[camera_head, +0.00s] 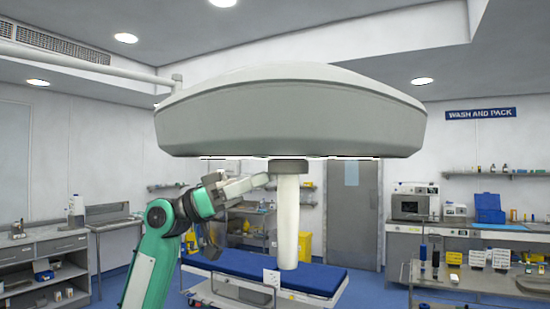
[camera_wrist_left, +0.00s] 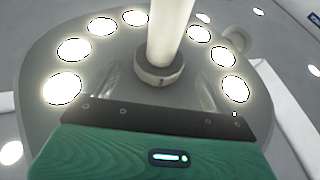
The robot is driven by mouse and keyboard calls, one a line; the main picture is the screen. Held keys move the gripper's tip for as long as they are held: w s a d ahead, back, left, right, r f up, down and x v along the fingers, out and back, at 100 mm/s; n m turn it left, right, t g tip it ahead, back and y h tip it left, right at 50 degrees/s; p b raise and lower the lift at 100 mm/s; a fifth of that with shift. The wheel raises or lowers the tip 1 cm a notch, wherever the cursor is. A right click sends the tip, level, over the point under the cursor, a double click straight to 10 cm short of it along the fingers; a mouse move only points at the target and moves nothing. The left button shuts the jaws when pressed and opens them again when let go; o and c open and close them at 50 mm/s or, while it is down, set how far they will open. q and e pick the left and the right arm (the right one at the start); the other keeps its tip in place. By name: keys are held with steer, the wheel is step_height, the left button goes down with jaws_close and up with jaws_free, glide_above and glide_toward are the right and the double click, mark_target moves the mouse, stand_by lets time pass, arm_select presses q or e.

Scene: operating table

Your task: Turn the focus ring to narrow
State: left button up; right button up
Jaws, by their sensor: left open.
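A large grey-white surgical lamp head (camera_head: 290,115) hangs in the upper middle of the head view. A white handle (camera_head: 288,225) points down from its underside, with a grey focus ring (camera_head: 288,167) at the handle's top. In the left wrist view the ring (camera_wrist_left: 158,74) sits around the base of the handle (camera_wrist_left: 170,30). My left gripper (camera_head: 262,181) is open and empty, just left of the ring and handle in the head view. In the wrist view its two fingers lie left and right of the ring, apart from it. My right gripper is not in view.
An operating table with a blue pad (camera_head: 250,268) stands below the lamp. Lit bulbs (camera_wrist_left: 62,88) ring the lamp's underside. Counters line both sides of the room, and a trolley (camera_head: 470,280) stands at right. The space around the handle looks free.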

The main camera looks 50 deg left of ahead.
mark_target(288, 167)
arm_select(q)
steer(key=shift+p+x, duration=0.45)
steer(key=shift+x, duration=0.7)
steer(key=shift+w+d+r, duration=0.15)
steer(key=shift+d+r, duration=0.1)
steer(key=shift+d, duration=0.1)
steer(key=c, duration=1)
